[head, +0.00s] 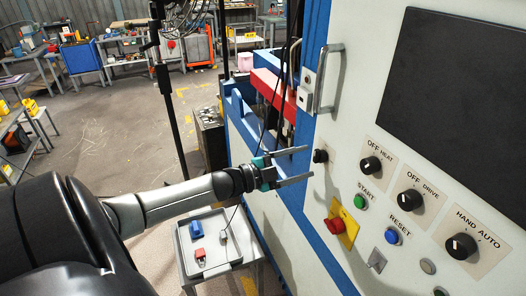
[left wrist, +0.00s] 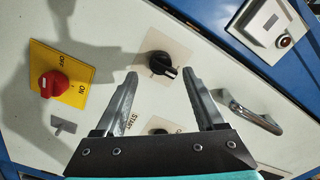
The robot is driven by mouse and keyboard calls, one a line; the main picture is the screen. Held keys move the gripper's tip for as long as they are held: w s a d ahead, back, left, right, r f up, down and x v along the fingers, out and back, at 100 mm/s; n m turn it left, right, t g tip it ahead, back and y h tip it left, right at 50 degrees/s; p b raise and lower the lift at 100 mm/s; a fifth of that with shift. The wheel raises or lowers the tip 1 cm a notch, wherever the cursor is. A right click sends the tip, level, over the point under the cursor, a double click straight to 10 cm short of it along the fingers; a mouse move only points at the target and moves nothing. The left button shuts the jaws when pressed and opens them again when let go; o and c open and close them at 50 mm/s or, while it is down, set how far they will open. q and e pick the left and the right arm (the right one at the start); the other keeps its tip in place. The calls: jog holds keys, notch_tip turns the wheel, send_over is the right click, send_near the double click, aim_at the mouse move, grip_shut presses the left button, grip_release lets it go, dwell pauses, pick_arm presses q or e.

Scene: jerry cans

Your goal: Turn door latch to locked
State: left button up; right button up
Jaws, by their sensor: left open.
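A black rotary knob (head: 320,156) sits on the cream panel, left of the OFF HEAT knob; I take it for the door latch. In the left wrist view this knob (left wrist: 160,65) is on a beige plate, with a white pointer mark toward the lower right. The plate's wording is not readable. My left gripper (head: 310,162) is open and empty, its fingers pointing at the panel just short of the knob. In the left wrist view the knob shows between and slightly beyond the fingertips (left wrist: 161,74). My right gripper is not in view.
A red switch (head: 337,226) on a yellow plate, a green START button (head: 360,201) and a blue RESET button (head: 392,236) are close below. A metal door handle (head: 327,75) projects above. A tray table (head: 216,268) stands below my left arm.

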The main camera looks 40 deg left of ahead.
pick_arm(q)
jog(key=v, duration=1.1)
jog(key=shift+s, duration=0.15)
jog(key=shift+f, duration=0.1)
dwell(0.3)
jog(key=s+a+f+n+g+y+b, duration=0.1)
jog(key=s+f+n+g+y+b, duration=0.2)
jog(key=f, duration=1)
jog(key=s+a+f+n+g+y+b, duration=0.1)
jog(key=s+a+f+n+y+b, duration=0.25)
jog(key=f, duration=0.85)
jog(key=s+d+f+n+g+y+b, duration=0.1)
jog(key=s+f+n+g+y+b, duration=0.3)
jog(key=f, duration=0.9)
jog(key=s+d+f+n+g+h+b, duration=0.1)
jog(key=s+d+f, duration=0.25)
jog(key=f, duration=0.25)
jog(key=s+d+f+g+h+b, duration=0.1)
jog(key=s+d+f, duration=0.2)
jog(key=s+f, duration=0.3)
jog(key=s+d+f+n+g+h+b, duration=0.1)
jog(key=s+d+f+b, duration=0.1)
jog(key=s+d+f, duration=0.35)
jog(key=s+d+f+g+b, duration=0.3)
jog(key=s+d+f+g, duration=0.1)
jog(key=s+d+f, duration=0.5)
jog(key=shift+d+f+n+g+h, duration=0.35)
jog(key=shift+d+f, duration=0.2)
jog(key=shift+d, duration=0.2)
